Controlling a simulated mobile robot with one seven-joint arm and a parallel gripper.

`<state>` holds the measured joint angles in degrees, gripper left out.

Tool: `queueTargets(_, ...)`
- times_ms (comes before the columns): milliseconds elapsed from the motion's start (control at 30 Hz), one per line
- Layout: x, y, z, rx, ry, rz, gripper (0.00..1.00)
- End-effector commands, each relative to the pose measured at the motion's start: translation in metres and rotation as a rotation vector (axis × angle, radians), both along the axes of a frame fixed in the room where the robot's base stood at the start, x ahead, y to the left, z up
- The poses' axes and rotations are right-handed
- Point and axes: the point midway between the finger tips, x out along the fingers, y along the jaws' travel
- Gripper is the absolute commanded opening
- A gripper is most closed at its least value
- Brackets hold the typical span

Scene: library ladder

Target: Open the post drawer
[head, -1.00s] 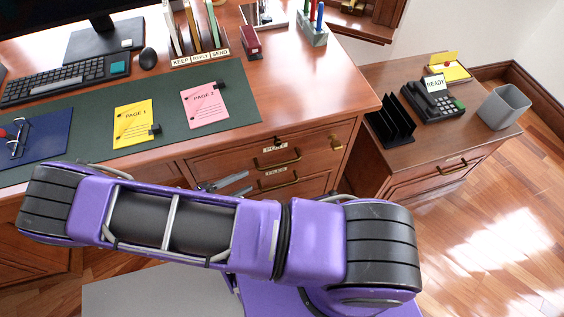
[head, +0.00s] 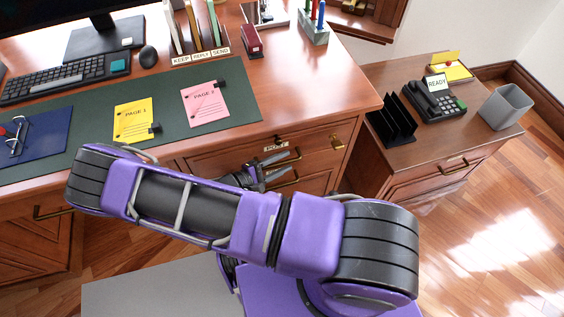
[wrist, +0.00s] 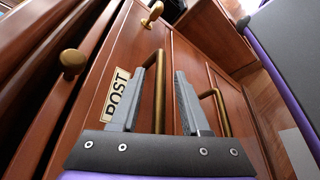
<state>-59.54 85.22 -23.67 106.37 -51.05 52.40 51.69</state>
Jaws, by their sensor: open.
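The post drawer (head: 310,145) is the upper wooden drawer at the desk's right end, and it looks shut. Its POST label (head: 275,147) also shows in the wrist view (wrist: 116,95). Its brass bar handle (wrist: 160,90) appears between my two open fingers in the wrist view, with no clear contact. In the head view my gripper (head: 288,165) is in front of the drawer and partly hides the handle. How deep the fingers reach around the bar is hard to tell.
A lower drawer's brass handle (wrist: 218,108) is just right of my right finger. Brass knobs (wrist: 73,61) stick out near the drawer's top edge. The desk top (head: 310,90) overhangs above. A side cabinet (head: 430,165) with a phone stands to the right.

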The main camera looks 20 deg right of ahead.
Motion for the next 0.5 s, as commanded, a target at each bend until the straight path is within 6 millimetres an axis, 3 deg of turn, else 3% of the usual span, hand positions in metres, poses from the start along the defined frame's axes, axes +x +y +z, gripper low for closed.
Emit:
queueTargets(100, -0.0001, 0.0001, 0.0002, 0.000, 0.000, 0.000, 0.44)
queueTargets(333, -0.0001, 0.0002, 0.0002, -0.001, 0.000, 0.001, 0.03)
queueTargets(500, 0.0000, 0.0004, 0.0003, -0.001, 0.000, 0.001, 0.00)
